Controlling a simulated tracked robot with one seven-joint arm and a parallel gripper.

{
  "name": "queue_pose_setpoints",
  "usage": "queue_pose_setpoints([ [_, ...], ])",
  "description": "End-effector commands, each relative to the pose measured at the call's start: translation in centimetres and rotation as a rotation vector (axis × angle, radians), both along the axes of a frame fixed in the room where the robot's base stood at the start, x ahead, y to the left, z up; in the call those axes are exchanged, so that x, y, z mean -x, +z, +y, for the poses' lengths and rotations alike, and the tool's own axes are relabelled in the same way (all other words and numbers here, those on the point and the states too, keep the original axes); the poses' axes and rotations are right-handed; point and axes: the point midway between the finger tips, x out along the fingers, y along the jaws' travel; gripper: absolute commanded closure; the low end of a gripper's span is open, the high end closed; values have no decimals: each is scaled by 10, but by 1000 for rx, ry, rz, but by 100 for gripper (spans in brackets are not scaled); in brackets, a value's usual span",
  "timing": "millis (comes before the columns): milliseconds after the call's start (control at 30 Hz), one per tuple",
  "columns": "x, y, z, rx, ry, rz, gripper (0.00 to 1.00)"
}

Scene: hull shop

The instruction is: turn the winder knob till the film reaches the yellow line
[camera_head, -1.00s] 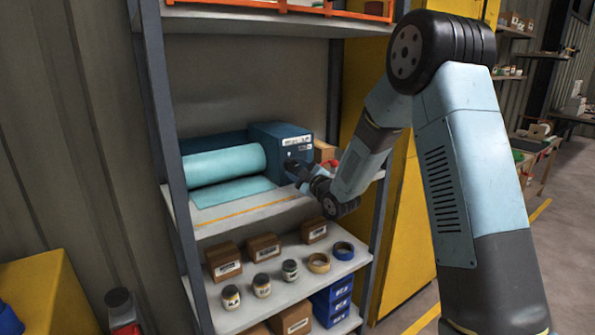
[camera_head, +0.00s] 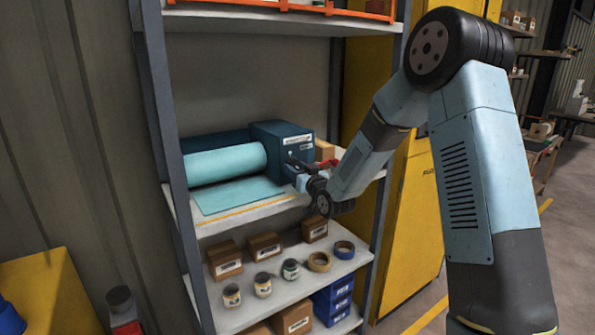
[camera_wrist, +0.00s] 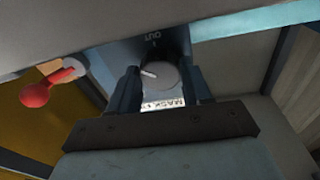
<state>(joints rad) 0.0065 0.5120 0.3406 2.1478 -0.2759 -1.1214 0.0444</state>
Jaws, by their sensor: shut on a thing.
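The dark blue winder box (camera_head: 268,136) stands on the middle shelf, right of a light teal film roll (camera_head: 228,163). The film (camera_head: 238,195) lies flat from the roll towards the shelf's front. Its front edge is just short of the yellow line (camera_head: 245,210), with a narrow strip of shelf between. My gripper (camera_head: 300,170) is at the winder's front face. In the wrist view, its fingers (camera_wrist: 162,88) are shut on the round grey winder knob (camera_wrist: 158,76), one on each side. A white mark on the knob points left, and "OUT" is printed beside it.
A red ball-ended lever (camera_wrist: 36,93) sticks out beside the winder, close to my gripper. A shelf post (camera_head: 385,200) and a yellow cabinet (camera_head: 415,215) stand to the right. Boxes, jars and tape rolls (camera_head: 319,262) fill the shelf below.

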Motion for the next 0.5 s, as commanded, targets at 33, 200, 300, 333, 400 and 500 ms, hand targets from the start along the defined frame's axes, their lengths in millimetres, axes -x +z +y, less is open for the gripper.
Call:
queue_pose_setpoints([
  [33, 0, -4, -2, -35, -3, 35, 82],
  [200, 1, -3, -1, -163, -3, 121, 82],
  [300, 1, -3, -1, -232, -4, 168, 82],
  [333, 1, -3, 0, -252, -4, 181, 82],
  [400, 1, -3, -1, -294, -5, 209, 82],
  [500, 1, -2, 0, -348, -5, 244, 82],
])
